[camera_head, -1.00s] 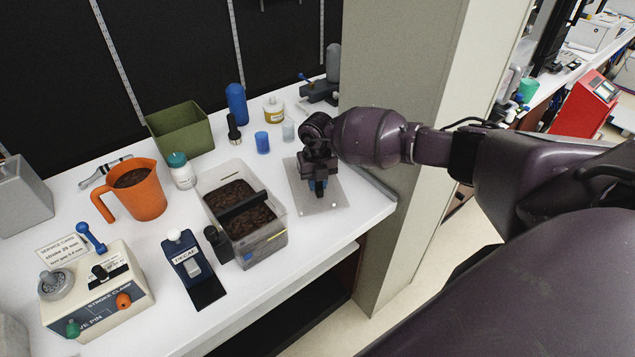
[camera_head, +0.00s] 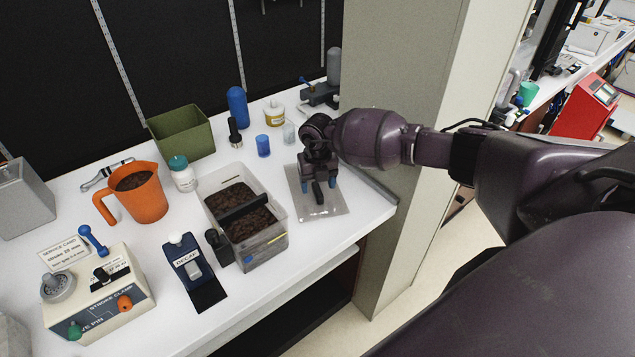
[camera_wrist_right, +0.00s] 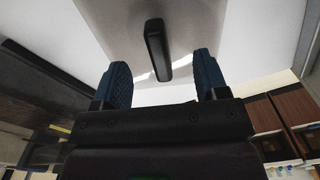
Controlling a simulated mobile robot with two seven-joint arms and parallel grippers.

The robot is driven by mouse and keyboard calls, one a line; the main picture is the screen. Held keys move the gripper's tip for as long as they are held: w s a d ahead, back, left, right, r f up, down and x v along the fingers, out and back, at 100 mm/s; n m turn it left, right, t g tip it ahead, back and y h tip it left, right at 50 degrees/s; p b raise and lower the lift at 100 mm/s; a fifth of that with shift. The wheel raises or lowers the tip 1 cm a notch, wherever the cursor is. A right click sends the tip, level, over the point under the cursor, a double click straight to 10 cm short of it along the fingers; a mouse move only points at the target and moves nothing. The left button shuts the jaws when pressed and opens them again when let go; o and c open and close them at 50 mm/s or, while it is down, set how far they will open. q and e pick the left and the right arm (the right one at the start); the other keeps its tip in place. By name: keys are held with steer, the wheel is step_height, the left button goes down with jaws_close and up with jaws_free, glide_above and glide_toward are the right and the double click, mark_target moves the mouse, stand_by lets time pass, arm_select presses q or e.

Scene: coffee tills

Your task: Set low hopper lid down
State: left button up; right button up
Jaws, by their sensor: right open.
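The hopper lid (camera_head: 325,208) is a flat, pale translucent plate lying on the white counter at its right end. Its black bar handle (camera_head: 318,193) stands up from the middle. My right gripper (camera_head: 319,185) is open, its blue fingertips spread on either side of the handle. In the right wrist view the handle (camera_wrist_right: 156,50) lies ahead of the gap between the fingers (camera_wrist_right: 163,80), apart from both, with the pale lid (camera_wrist_right: 195,25) behind it. The low hopper (camera_head: 270,245) is a clear bin of dark beans with a black bar across it. My left gripper is out of view.
A black dispenser (camera_head: 217,247) and the DECAF holder (camera_head: 190,268) stand left of the hopper. A blue cup (camera_head: 263,146), clear cup (camera_head: 289,132) and yellow-labelled jar (camera_head: 274,113) stand behind the lid. A pillar (camera_head: 400,220) closes the counter's right end.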

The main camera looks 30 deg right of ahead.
steer(key=shift+r, duration=0.15)
steer(key=shift+r+p, duration=1.2)
steer(key=shift+r, duration=0.5)
step_height(320, 180, up, 4)
steer(key=p, duration=0.3)
steer(key=shift+r, duration=0.2)
